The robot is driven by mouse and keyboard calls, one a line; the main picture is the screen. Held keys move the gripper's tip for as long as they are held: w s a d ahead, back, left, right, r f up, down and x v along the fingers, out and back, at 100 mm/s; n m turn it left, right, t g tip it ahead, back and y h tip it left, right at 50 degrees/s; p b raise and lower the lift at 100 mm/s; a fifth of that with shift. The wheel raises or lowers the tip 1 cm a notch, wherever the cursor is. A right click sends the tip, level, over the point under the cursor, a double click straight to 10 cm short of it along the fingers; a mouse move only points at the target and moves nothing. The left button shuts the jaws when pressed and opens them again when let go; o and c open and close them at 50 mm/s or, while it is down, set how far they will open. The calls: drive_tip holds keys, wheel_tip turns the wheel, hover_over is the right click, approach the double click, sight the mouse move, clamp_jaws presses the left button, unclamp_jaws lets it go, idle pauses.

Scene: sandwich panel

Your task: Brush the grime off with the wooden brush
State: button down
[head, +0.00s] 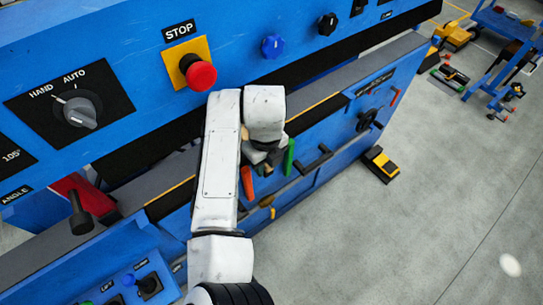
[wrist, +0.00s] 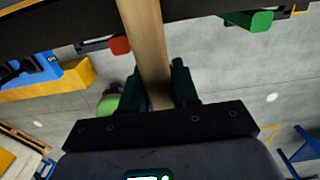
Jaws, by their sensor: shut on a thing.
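My gripper (wrist: 157,88) is shut on a pale wooden handle, which I take to be the wooden brush (wrist: 146,38). The handle runs up out of the top of the wrist view, so its bristles are out of sight. In the head view my gripper (head: 262,158) is a dark shape below the white wrist, in front of the lower blue panel, and my arm hides most of what it holds. I cannot make out any grime in either view.
A red handle (head: 246,182) and a green handle (head: 289,157) are close to my gripper. The blue machine's upper panel carries a red stop button (head: 201,75) and a selector knob (head: 81,112). A yellow and black pedal (head: 381,164) lies on open grey floor.

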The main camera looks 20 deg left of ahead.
drive_tip(key=shift+s+a, duration=0.25)
drive_tip(key=shift+s, duration=0.05)
drive_tip(key=shift+s+a, duration=0.1)
drive_tip(key=shift+s+a+p, duration=0.75)
drive_tip(key=shift+s+a, duration=0.3)
drive_tip(key=shift+s, duration=0.3)
drive_tip(key=shift+s+a+f, duration=0.15)
drive_tip(key=shift+s, duration=0.15)
drive_tip(key=shift+s, duration=0.1)
drive_tip(key=s+a, duration=0.1)
drive_tip(key=s+a+p, duration=0.1)
drive_tip(key=s, duration=0.1)
drive_tip(key=shift+s+a, duration=0.15)
drive_tip(key=shift+a, duration=0.2)
